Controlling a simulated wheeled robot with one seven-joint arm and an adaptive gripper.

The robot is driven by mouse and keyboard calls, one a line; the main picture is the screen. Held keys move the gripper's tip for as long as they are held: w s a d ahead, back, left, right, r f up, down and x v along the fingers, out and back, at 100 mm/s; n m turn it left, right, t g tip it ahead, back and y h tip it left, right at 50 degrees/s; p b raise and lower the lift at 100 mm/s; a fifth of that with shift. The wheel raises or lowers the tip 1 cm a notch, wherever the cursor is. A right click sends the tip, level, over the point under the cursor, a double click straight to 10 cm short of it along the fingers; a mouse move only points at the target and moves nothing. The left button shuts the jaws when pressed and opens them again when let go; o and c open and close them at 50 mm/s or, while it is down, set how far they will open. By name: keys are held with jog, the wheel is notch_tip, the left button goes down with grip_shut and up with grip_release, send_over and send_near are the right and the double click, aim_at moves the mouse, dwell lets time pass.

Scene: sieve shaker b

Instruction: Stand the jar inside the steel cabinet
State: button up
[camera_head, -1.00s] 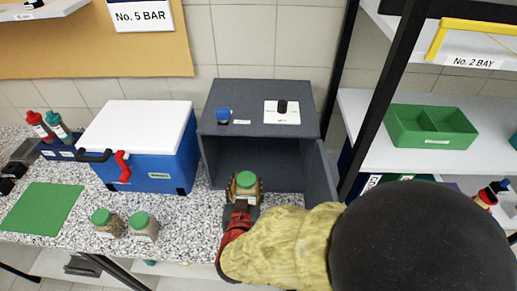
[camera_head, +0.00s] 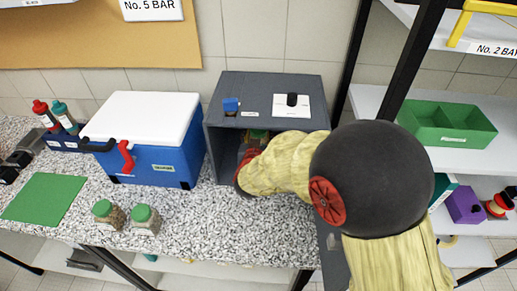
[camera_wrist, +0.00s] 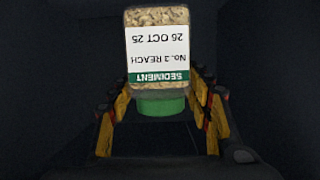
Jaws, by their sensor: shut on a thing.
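The steel cabinet (camera_head: 262,92) is a dark grey box on the counter, with its front open. My gripper (camera_wrist: 162,98) is inside the cabinet, shut on the jar (camera_wrist: 158,70). The jar holds tan sediment and has a green lid and a white label reading "SEDIMENT No. 3 REACH". It appears upside down in the wrist view, between the yellow-and-black fingers. In the head view, only a bit of its green lid (camera_head: 258,134) shows past my arm. Whether its base touches the cabinet floor cannot be seen.
Two similar jars (camera_head: 104,213) (camera_head: 145,219) stand on the speckled counter at the front. A blue cooler (camera_head: 165,165) is left of the cabinet. A blue item (camera_head: 231,106) and a white card with a black knob (camera_head: 292,104) rest on the cabinet top. Shelving stands to the right.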

notch_tip(320, 180, down, 6)
jog(key=shift+r+b, duration=0.2)
jog(key=shift+b, duration=0.85)
jog(key=shift+w, duration=0.1)
jog(key=shift+f, duration=0.15)
jog(key=o, duration=1.6)
jog(key=shift+c, duration=0.2)
jog(key=shift+r, duration=0.2)
jog(key=p+v, duration=0.2)
jog(key=v, duration=1)
jog(key=shift+p, duration=0.3)
